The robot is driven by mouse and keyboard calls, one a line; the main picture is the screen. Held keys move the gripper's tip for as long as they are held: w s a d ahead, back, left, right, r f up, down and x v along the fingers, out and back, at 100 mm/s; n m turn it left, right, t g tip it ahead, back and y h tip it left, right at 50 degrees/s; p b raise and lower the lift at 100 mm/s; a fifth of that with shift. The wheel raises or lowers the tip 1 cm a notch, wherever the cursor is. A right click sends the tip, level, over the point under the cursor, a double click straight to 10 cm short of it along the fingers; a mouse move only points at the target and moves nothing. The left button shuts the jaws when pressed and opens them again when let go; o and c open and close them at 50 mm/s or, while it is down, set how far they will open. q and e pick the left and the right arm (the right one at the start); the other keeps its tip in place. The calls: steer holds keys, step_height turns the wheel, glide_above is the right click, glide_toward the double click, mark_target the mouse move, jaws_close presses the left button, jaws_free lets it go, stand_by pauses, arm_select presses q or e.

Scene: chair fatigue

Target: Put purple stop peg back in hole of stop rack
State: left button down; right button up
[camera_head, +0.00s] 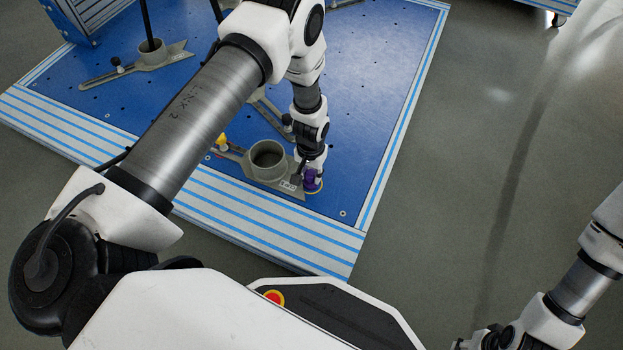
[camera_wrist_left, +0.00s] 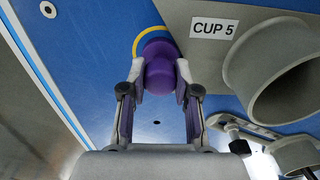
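The purple stop peg (camera_head: 312,180) is at the front right part of the blue platform, beside the grey "CUP 5" bracket. In the left wrist view the purple peg (camera_wrist_left: 159,65) sits between the two fingertips of my left gripper (camera_wrist_left: 159,78), which appear closed on its sides. A yellow ring (camera_wrist_left: 150,32) shows around its far end; I cannot tell whether that end is in a hole. In the head view my left gripper (camera_head: 311,168) points down at the peg and partly hides it. My right gripper (camera_head: 480,340) is only partly visible at the bottom edge. No separate stop rack is identifiable.
The grey CUP 5 bracket (camera_head: 276,180) with its round cup stands close beside the left gripper. Another bracket (camera_head: 135,65) with a dark post is at the back left. The striped platform edge (camera_head: 270,230) lies in front; grey floor (camera_head: 480,150) is free at right.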

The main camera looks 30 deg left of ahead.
arm_select(q)
steer(key=shift+r+p, duration=2)
steer(key=shift+r, duration=0.1)
step_height(320, 180, up, 4)
steer(key=p, duration=0.4)
steer(key=shift+r, duration=0.1)
